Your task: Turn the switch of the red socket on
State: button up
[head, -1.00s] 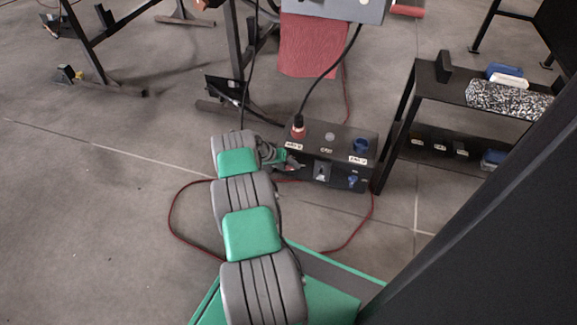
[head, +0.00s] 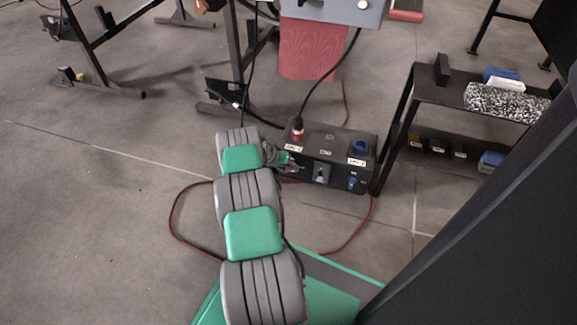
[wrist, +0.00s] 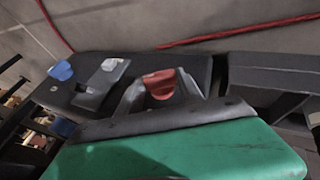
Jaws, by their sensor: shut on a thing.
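The black power box (head: 326,150) stands on the floor. On its top are the red socket (head: 297,133), with a black plug and cable in it, and a blue socket (head: 360,147). Its front has a grey switch and a blue switch (head: 352,183). My gripper (head: 291,167) is at the left end of the front, below the red socket. In the wrist view, my gripper (wrist: 160,92) is shut on the red switch (wrist: 159,84), with a finger on each side of it. The switch's exact angle is hard to tell.
A black shelf unit (head: 408,110) with boxes stands right of the power box. A red cable (head: 172,222) loops over the floor around my arm. A dark metal stand (head: 232,60) is behind my gripper.

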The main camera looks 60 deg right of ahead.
jog(key=shift+s+r+t+y+p, duration=0.25)
jog(key=shift+t+y+p, duration=0.05)
jog(key=shift+t+p, duration=0.65)
jog(key=shift+s+a+f+m+t+p, duration=0.1)
jog(key=shift+m+t+p, duration=0.15)
jog(key=shift+t, duration=0.4)
jog(key=shift+f+m+t+p, duration=0.1)
jog(key=shift+m+t, duration=0.15)
jog(key=shift+t, duration=0.35)
jog(key=o, duration=1.2)
jog(key=shift+o, duration=0.9)
jog(key=shift+r, duration=0.1)
jog(key=p+v, duration=0.3)
jog(key=v, duration=0.4)
jog(key=shift+r+p, duration=0.3)
jog(key=shift+p, duration=0.1)
